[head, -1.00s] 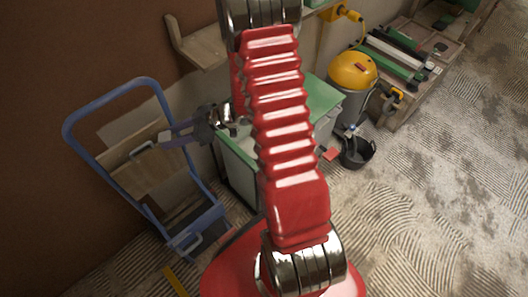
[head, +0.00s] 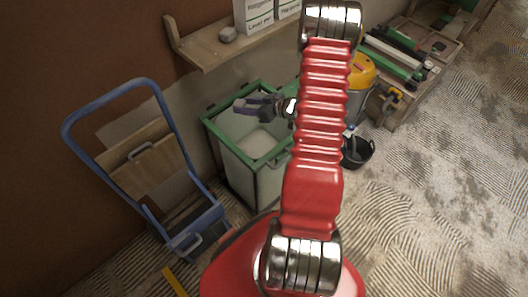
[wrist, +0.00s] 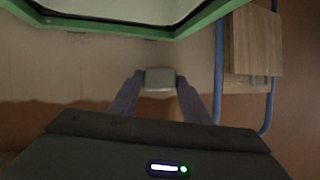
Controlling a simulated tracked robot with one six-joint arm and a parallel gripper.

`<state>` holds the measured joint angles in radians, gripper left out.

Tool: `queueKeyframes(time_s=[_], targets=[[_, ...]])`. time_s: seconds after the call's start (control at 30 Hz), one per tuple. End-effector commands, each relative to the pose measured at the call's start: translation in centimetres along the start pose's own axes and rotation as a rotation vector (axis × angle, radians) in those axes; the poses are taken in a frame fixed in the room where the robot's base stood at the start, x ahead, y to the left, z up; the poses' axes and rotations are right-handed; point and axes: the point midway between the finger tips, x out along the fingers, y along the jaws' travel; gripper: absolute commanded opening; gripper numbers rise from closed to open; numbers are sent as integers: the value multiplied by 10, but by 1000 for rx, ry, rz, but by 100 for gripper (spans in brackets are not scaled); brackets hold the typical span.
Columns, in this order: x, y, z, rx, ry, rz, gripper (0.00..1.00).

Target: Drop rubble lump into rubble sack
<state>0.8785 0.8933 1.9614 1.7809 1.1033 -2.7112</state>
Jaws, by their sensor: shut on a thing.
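The rubble sack (head: 262,172) is pale and hangs in a green frame, open at the top, below the wall shelf. Its green rim (wrist: 125,28) also crosses the top of the wrist view. My gripper (head: 242,106) shows in front of the sack's opening in the head view. In the wrist view its fingers are shut on a small grey rubble lump (wrist: 159,79), which shows just below the green rim, against the wall. The lump is not clear in the head view, and how high it is above the rim I cannot tell.
A blue hand trolley (head: 66,130) stands left of the sack. A black bucket (head: 359,154) and a yellow-topped machine (head: 362,72) stand to the right, partly behind my arm.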

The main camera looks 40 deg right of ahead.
Motion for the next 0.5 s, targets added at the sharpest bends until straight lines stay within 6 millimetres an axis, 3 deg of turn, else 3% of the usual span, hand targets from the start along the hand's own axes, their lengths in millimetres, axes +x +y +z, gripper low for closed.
queueKeyframes(time_s=[0.1,0.2,0.5], targets=[[-22,38,18,33,9,78,17],[-35,58,28,51,15,121,17],[-44,71,34,63,19,151,17]])
